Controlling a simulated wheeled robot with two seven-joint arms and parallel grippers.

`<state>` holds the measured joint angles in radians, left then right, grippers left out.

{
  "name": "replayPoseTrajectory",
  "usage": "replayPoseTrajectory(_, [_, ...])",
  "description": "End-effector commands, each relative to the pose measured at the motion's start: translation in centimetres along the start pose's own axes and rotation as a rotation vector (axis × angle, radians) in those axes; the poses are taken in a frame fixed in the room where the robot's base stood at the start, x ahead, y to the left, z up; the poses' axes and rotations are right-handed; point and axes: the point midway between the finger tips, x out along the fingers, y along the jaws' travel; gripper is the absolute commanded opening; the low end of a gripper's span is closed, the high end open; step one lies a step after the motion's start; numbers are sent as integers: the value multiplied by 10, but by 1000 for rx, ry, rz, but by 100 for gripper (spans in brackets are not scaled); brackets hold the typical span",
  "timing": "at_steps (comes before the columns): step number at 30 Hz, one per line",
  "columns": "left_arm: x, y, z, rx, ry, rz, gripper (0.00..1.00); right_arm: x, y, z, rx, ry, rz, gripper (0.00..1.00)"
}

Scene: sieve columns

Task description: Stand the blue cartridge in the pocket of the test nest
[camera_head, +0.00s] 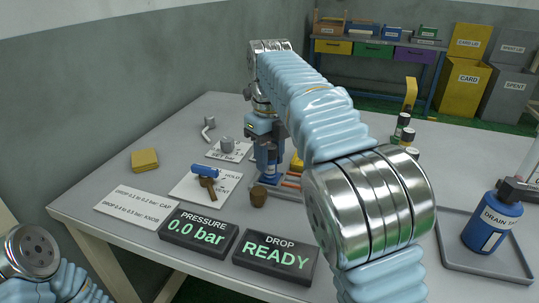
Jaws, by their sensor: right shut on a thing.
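My right gripper (267,150) points down over the middle of the table. It is shut on the blue cartridge (268,168), which looks upright. The test nest seems to be the grey base with orange strips (291,183) just right of the cartridge's lower end. The pocket is hidden, and I cannot tell whether the cartridge's foot is in it, touching it or above it. My right arm covers the area to the right. My left arm shows only at the lower left corner, and its gripper is not in view.
A brown cup-like piece (259,196) stands close in front of the cartridge. A white card (207,187) bears a blue cylinder (205,171) and a brown valve-like part. Pressure (198,232) and drop (275,261) displays line the front. A blue drain bottle (492,222) stands on the right tray.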

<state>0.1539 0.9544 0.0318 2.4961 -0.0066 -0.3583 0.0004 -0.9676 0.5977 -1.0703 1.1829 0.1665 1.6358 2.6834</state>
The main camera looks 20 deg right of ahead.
Motion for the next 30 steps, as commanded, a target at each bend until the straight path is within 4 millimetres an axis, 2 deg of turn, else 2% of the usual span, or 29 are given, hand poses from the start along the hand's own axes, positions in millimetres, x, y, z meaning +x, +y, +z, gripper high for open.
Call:
replayPoseTrajectory(5, [2,-1,0,0,0,0,90,3,0,0,0,0,0,1])
replayPoseTrajectory(6, [1,-1,0,0,0,0,90,2,0,0,0,-1,0,41])
replayPoseTrajectory(10, [1,0,0,0,0,0,90,2,0,0,0,0,0,61])
replayPoseTrajectory(17, [1,0,0,0,0,0,90,2,0,0,0,0,0,62])
replayPoseTrajectory(21, [0,0,0,0,0,0,90,-5,0,0,0,-1,0,62])
replayPoseTrajectory(30, [0,0,0,0,0,0,90,-54,-1,0,1,-2,-3,62])
